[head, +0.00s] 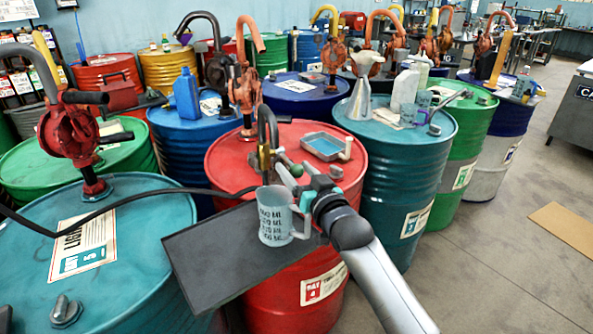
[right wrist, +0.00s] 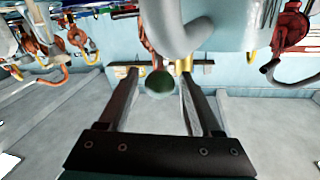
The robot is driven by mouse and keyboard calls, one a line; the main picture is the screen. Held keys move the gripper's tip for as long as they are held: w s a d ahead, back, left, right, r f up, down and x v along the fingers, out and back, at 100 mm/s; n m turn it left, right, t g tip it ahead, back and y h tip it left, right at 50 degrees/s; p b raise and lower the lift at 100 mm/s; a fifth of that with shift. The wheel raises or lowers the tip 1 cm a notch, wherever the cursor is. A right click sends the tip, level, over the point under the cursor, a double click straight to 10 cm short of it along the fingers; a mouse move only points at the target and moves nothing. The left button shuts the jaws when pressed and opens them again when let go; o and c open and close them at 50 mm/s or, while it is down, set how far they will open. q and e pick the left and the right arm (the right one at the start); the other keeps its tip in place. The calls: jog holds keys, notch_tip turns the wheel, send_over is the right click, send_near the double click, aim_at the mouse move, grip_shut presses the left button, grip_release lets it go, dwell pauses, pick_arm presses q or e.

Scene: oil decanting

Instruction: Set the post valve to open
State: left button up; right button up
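The post valve (head: 265,158) is a brass-coloured body under a dark hooked spout, in front of the red drum in the head view. Its brass part (right wrist: 184,66) also shows in the right wrist view, beside a dark green round piece (right wrist: 160,82). My right gripper (head: 284,172) reaches the valve from the right. In the right wrist view its two fingers (right wrist: 158,92) are apart, with the round piece showing between them. I cannot tell whether they touch it. The valve's handle position is unclear. My left gripper is not in view.
A clear measuring jug (head: 275,218) stands on a dark grey shelf (head: 205,262) below the valve. The red drum (head: 225,165) carries a blue tray (head: 322,146). Drums with pumps crowd the left and back. Open floor (head: 500,240) lies to the right.

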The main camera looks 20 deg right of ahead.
grip_shut()
dwell(0.3)
dwell(0.9)
